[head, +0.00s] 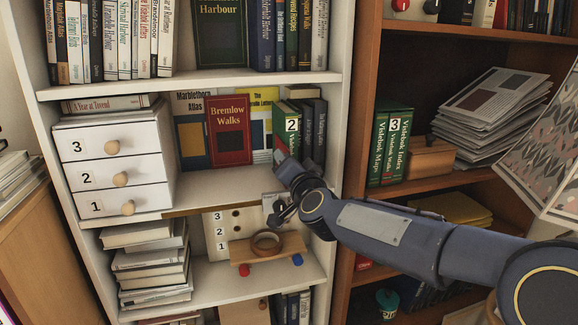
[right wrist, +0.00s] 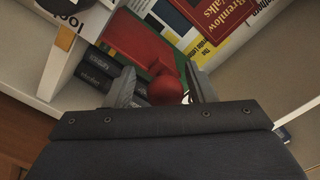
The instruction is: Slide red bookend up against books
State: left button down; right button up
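The red bookend (right wrist: 164,88) shows in the right wrist view as a red piece with a round knob, between the two grey fingers of my right gripper (right wrist: 163,86). The fingers are apart, with a gap visible beside the knob. In the head view my right gripper (head: 280,180) reaches the middle shelf of the white bookcase, and I cannot make out the bookend there. Books stand on that shelf: red Bremlow Walks (head: 229,130), a green volume marked 2 (head: 288,128) and dark books (head: 317,135). Bremlow Walks also shows in the wrist view (right wrist: 215,14). My left gripper is out of view.
A white drawer unit (head: 112,150) stands left on the same shelf (head: 225,187), whose front is bare. The bookcase's right upright is close to my wrist. Below are a wooden stand (head: 268,254) and a book stack (head: 150,265). A brown bookcase (head: 365,60) adjoins on the right.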

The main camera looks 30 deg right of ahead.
jog(key=shift+a, duration=0.1)
jog(key=p+v, duration=0.1)
jog(key=v, duration=0.6)
jog(key=shift+s, duration=0.35)
jog(key=shift+a+r, duration=0.1)
jog(key=s+a+f+n+g+y+p, duration=0.45)
jog(key=s+a+f+n+y, duration=0.35)
jog(key=s+a, duration=0.25)
jog(key=s+a+f+n+g, duration=0.2)
jog(key=s+f+g, duration=0.5)
jog(key=s, duration=0.6)
jog(key=shift+a+f+n+y+p, duration=0.35)
jog(key=shift+a+f+y, duration=0.1)
jog(key=shift+f, duration=0.3)
